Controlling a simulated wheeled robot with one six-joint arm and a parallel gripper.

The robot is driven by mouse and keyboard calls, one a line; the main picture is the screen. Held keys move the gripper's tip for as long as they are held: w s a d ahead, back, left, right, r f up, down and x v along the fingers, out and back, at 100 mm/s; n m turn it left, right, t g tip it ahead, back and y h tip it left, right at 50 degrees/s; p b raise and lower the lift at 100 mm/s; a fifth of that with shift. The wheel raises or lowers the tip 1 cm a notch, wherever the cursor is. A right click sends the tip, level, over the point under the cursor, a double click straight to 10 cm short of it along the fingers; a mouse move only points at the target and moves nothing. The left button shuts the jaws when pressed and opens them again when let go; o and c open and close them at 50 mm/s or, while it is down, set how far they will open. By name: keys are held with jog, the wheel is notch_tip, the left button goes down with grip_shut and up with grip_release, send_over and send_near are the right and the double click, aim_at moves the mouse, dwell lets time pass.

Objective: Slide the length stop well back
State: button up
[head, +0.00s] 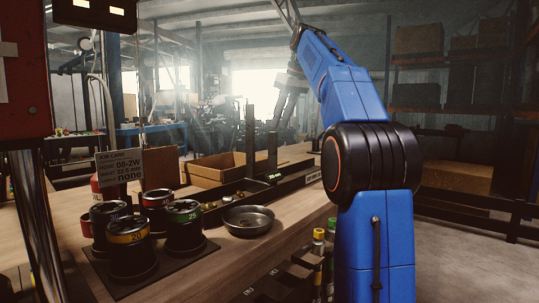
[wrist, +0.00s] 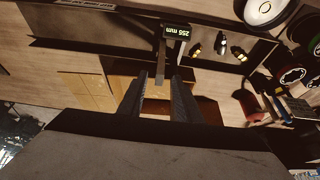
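The length stop (head: 274,178) sits on a dark rail (head: 225,207) along the workbench, with a small green-lit readout and dark uprights beside it. In the wrist view the length stop (wrist: 175,32) shows a readout of 250 mm, with a dark post running from it towards the gap between my fingers. My gripper (wrist: 160,80) is open, its two dark fingers apart. The post lies in line with the gap; I cannot tell whether it is between the fingertips or beyond them. In the head view my fingers are hard to tell from the dark uprights.
Several colour-banded dies (head: 184,225) stand on a dark mat at the front left of the bench. A metal dish (head: 248,221) lies beside them. A cardboard tray (head: 210,175) is behind the rail, and a job card (head: 119,165) stands at left.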

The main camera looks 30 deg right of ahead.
aim_at(269, 154)
jog(key=x, duration=1.3)
jog(key=shift+s+f, duration=0.1)
jog(key=shift+f, duration=0.05)
grip_shut()
